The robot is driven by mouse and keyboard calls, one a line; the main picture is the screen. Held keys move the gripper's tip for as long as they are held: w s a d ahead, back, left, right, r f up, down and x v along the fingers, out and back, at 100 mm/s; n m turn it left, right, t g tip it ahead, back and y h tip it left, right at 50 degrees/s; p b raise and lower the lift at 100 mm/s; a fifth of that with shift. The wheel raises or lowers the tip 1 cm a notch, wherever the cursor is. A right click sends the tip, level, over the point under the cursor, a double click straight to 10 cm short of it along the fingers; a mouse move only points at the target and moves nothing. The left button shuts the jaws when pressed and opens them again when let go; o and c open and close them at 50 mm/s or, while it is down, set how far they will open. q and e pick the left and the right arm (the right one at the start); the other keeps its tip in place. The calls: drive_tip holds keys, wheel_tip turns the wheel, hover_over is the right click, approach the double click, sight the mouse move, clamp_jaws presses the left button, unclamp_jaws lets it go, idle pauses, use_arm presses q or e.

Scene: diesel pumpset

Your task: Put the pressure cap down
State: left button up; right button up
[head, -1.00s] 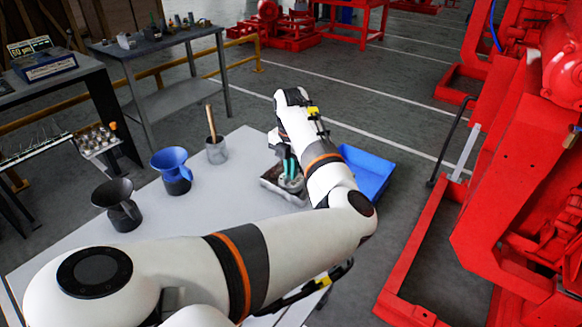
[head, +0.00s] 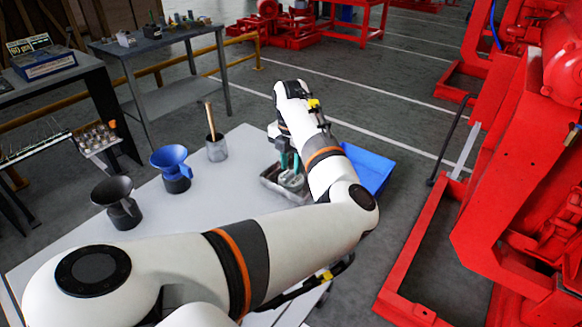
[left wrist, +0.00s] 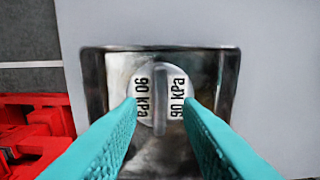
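The pressure cap (left wrist: 172,72) is a pale round disc with a raised middle ridge and "90 kPa" printed on both sides of it. It lies face up in a shiny metal tray (left wrist: 228,75). My left gripper (left wrist: 161,103) is over the cap. Its two teal fingers stand apart on either side of the ridge, with clear gaps, and their tips overlap the cap's outer edges. In the head view the left gripper (head: 290,163) reaches down into the tray (head: 272,184), partly hidden by my arm. My right gripper is not in view.
The tray stands on a light grey table. A blue bin (head: 371,168) is to its right. A cup with a wooden handle (head: 216,148), a blue funnel jug (head: 172,168) and a black jug (head: 118,203) stand to its left. Red machinery (head: 520,190) fills the right side.

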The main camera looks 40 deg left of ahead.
sight(291, 173)
use_arm(q)
wheel_tip(291, 173, up, 11)
drive_tip(key=b, duration=0.1)
drive_tip(key=shift+f, duration=0.2)
drive_tip(key=shift+d+f, duration=0.1)
idle(0.4)
